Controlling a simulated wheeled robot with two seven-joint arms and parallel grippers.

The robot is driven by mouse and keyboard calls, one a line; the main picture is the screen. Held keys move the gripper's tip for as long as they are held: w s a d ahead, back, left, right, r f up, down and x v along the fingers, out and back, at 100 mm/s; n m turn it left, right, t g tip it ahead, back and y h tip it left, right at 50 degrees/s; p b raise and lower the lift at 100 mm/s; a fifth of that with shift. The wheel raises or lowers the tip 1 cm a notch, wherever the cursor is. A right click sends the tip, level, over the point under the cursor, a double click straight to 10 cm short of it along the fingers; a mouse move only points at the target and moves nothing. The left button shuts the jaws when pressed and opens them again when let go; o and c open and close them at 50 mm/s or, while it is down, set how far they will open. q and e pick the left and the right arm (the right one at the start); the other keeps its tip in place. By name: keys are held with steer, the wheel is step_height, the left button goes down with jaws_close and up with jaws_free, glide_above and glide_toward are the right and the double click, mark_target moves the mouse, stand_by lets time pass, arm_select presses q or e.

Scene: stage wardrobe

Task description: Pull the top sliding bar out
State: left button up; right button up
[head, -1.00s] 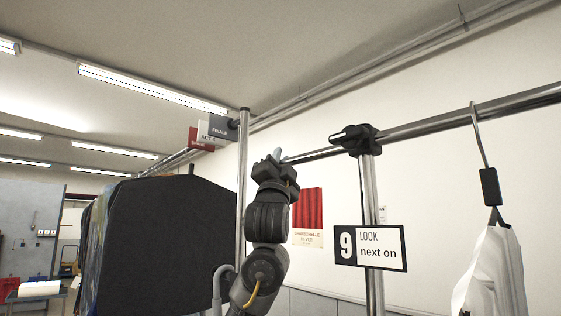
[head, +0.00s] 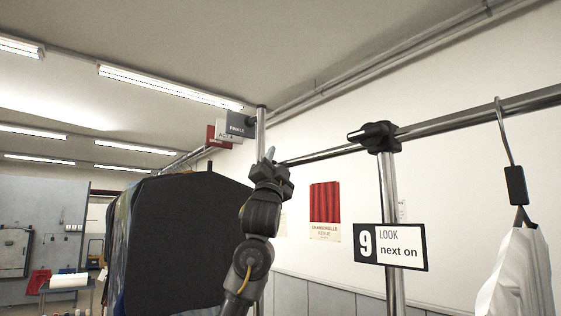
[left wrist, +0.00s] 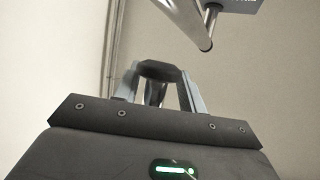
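The top sliding bar (head: 325,154) is a thin chrome tube. It comes out of the black clamp (head: 376,136) on the rack's post and runs left to my left gripper (head: 271,165). In the left wrist view, the fingers (left wrist: 160,82) stand on both sides of a dark end cap (left wrist: 160,70) and appear to touch it. A short chrome piece shows below the cap. My left gripper appears shut on the bar's end. The thicker outer rail (head: 465,115) continues right of the clamp. My right gripper is not in view.
A sign reading "9 LOOK next on" (head: 390,247) hangs by the post. A white garment (head: 520,275) hangs at the right. Behind my gripper stand another chrome post (head: 260,130), grey and red tags (head: 238,125), and a dark covered rack (head: 175,245).

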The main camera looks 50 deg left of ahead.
arm_select(q)
steer(key=shift+w+a+f, duration=0.3)
steer(key=shift+a, duration=0.15)
steer(key=shift+s+d+r, duration=0.15)
steer(key=shift+d, duration=0.25)
steer(key=b+v, duration=0.7)
steer(key=v, duration=0.3)
steer(key=shift+s+f, duration=0.2)
steer(key=shift+f, duration=0.15)
steer(key=shift+d+r, duration=0.1)
